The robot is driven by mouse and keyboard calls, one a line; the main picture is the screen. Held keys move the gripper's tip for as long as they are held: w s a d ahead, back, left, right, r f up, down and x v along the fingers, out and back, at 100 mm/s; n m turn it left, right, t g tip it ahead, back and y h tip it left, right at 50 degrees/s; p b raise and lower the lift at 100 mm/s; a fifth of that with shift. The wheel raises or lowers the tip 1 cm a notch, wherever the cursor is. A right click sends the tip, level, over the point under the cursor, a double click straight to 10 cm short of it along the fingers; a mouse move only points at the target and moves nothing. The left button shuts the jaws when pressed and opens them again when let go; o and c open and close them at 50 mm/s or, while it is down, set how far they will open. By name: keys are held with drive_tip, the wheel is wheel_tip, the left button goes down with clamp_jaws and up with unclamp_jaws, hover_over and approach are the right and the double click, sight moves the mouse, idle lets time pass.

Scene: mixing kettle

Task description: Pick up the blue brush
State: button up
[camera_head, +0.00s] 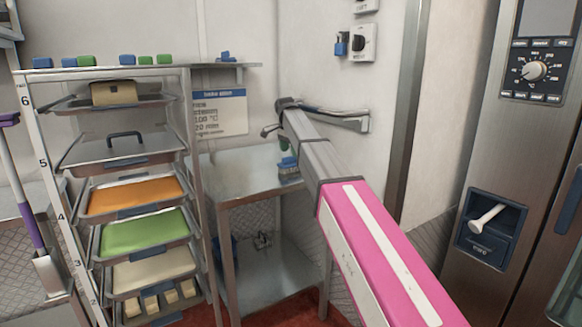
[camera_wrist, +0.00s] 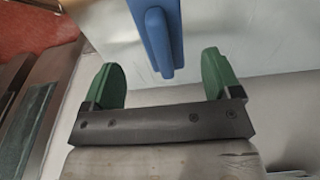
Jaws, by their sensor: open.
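The blue brush (camera_head: 288,163) rests on the steel table beside the rack, partly behind my arm in the head view. In the wrist view a blue bar-shaped part, apparently the brush (camera_wrist: 158,32), lies ahead of my gripper. My gripper (camera_wrist: 162,66) has two green fingers spread apart, with the lower end of the blue part between their tips in the picture. Neither finger visibly touches it. In the head view only a bit of green finger shows just above the brush; the rest is hidden by my arm.
The steel table (camera_head: 245,178) is mostly bare. The tray rack (camera_head: 140,72) stands at left with several trays and small blue and green blocks on top. A wall rail (camera_head: 345,121) is behind my arm. A steel machine (camera_head: 535,130) stands at right.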

sight(292, 162)
drive_tip(key=shift+w+d+f, duration=0.1)
drive_tip(key=shift+f, duration=0.75)
drive_tip(key=shift+w+d+f, duration=0.15)
drive_tip(key=shift+f, duration=0.7)
drive_tip(key=shift+w+d+f, duration=0.1)
drive_tip(key=shift+f, duration=0.75)
drive_tip(key=c, duration=1.1)
